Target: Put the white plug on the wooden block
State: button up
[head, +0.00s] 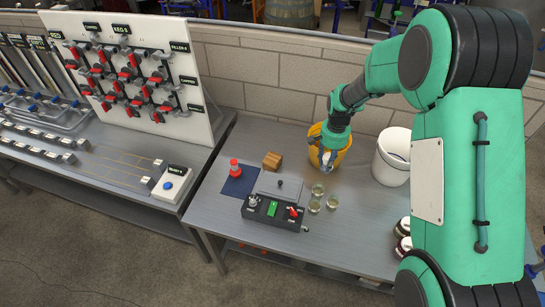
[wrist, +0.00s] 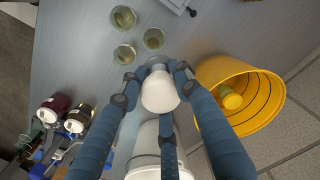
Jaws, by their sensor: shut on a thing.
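My gripper (wrist: 157,86) is shut on the white plug (wrist: 160,93), which shows between its blue fingers in the wrist view. The wooden block (head: 272,161) is a small brown cube on the metal table, behind the control box and left of my gripper. Its top looks bare. The block is not visible in the wrist view.
The yellow bucket (wrist: 274,88) is close to my gripper, with a white bucket (head: 386,170) to its right. Several glasses (head: 314,207) stand in front. A red-topped item (head: 234,168) stands on a dark blue mat (head: 239,188). A black control box (head: 272,212) is near the front edge.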

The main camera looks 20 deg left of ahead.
jog(key=w+a+p, duration=0.2)
jog(key=w+a, duration=0.2)
jog(key=a, duration=0.8)
jog(key=w+a+p, duration=0.3)
jog(key=w+a, duration=0.2)
jog(key=a, duration=0.8)
jog(key=shift+r, duration=0.25)
jog(key=shift+f, duration=0.15)
jog(key=shift+f+p, duration=0.3)
jog(key=shift+f, duration=2.5)
send_over(272, 158)
jog(key=shift+w+d+f, duration=0.1)
jog(key=shift+w+f, duration=0.05)
jog(key=shift+f, duration=1.95)
jog(key=shift+f, duration=0.15)
